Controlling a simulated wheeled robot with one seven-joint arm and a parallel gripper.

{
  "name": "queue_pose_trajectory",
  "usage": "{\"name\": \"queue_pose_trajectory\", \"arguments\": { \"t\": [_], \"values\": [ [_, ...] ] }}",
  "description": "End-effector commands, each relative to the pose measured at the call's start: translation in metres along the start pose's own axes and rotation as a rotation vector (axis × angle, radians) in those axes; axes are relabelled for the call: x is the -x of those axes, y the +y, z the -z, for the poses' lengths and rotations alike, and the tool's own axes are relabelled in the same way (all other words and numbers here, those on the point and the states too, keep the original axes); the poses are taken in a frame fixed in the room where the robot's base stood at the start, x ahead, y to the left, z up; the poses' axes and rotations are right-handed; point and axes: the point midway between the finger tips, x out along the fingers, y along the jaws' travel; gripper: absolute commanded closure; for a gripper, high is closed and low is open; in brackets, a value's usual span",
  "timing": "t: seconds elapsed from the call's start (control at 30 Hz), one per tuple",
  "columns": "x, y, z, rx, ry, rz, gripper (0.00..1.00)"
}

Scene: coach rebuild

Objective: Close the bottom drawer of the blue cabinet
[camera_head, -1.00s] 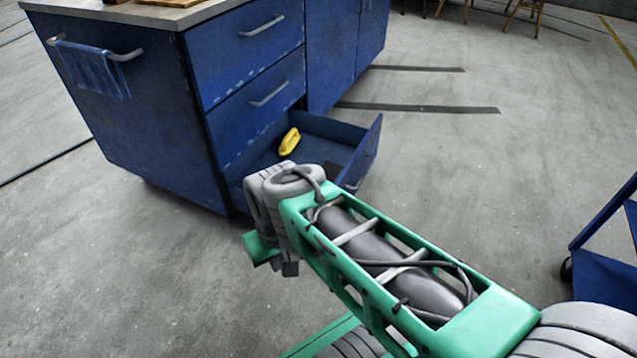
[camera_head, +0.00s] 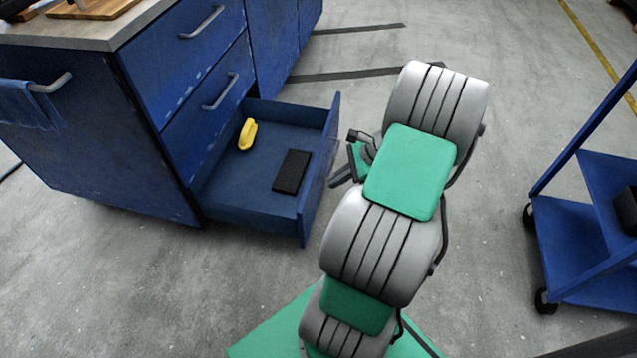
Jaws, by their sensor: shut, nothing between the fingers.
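The blue cabinet (camera_head: 85,140) stands at the left. Its bottom drawer (camera_head: 250,196) is pulled well out, with its front panel (camera_head: 320,172) facing right. Inside the drawer lie a yellow object (camera_head: 248,134) near the back and a black block (camera_head: 291,171) nearer the front. My gripper (camera_head: 338,179) is shut and empty, just outside the drawer's front panel. My arm hides part of it, and I cannot tell whether it touches the panel. The drawer's handle is not visible.
Two upper drawers (camera_head: 190,62) of the cabinet are closed. A blue cart (camera_head: 570,215) on casters stands at the right. A blue towel (camera_head: 25,104) hangs on the cabinet's left-side rail. Open grey floor lies between cabinet and cart.

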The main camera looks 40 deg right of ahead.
Motion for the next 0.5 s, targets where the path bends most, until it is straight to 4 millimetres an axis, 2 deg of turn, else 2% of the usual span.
{"name": "queue_pose_trajectory", "arguments": {
  "t": [0.03,0.1,0.17,0.33,0.5],
  "values": [
    [0.011,0.003,0.022,-0.136,-0.045,0.041,1.0],
    [0.018,0.005,0.042,-0.269,-0.094,0.084,1.0],
    [0.021,0.007,0.052,-0.335,-0.12,0.105,1.0],
    [0.007,0.007,0.057,-0.371,-0.135,0.114,1.0],
    [-0.029,0.003,0.054,-0.368,-0.133,0.112,1.0]
  ]
}}
